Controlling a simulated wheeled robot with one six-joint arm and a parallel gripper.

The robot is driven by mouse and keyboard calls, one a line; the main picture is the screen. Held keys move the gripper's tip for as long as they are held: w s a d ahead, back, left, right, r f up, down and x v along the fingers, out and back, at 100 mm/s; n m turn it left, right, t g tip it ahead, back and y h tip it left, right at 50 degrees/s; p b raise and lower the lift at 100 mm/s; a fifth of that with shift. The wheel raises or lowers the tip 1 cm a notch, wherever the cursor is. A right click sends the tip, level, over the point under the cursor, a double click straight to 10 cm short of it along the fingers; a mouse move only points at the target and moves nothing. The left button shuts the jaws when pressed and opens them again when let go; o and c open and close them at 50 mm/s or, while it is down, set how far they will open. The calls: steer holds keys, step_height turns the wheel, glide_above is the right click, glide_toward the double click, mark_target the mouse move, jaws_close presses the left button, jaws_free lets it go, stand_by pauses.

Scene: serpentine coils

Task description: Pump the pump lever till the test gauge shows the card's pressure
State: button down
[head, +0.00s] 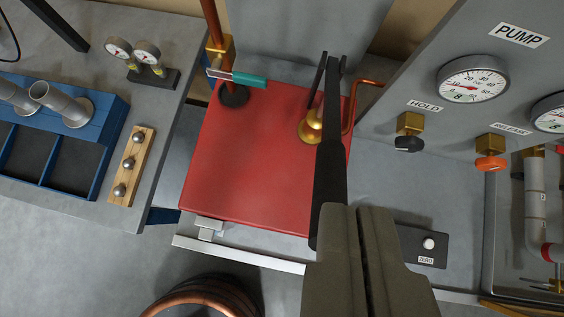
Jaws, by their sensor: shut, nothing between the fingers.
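My gripper (357,210) is shut and empty at the bottom, its two dark fingers side by side. The black pump lever (330,160) runs nearly upright in the picture, over the right edge of a red block. Its thick grip end passes just left of my fingertips; I cannot tell if they touch. A round white gauge (472,80) sits under the PUMP sign (519,35) on the grey panel; its reading is too small to be sure of. A second gauge (552,113) is cut off at the right edge. I see no pressure card and cannot tell which gauge is the test gauge.
The red block (240,165) has a copper pipe with a teal-handled valve (237,78). The HOLD knob (409,144) and orange RELEASE knob (490,163) are on the panel. A ZERO button box (423,246) stands right of my gripper. A copper coil (205,297) lies below.

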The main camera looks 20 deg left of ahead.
glide_above(328, 191)
steer(key=w+a, duration=0.2)
steer(key=f, duration=0.7)
steer(key=shift+d, duration=0.25)
steer(key=shift+s+d+f, duration=0.4)
steer(key=shift+s+f, duration=0.2)
steer(key=shift+f, duration=0.1)
steer(key=shift+s+d+f, duration=0.2)
steer(key=shift+f, duration=0.25)
steer(key=shift+s+d+f, duration=0.15)
steer(key=shift+f, duration=0.3)
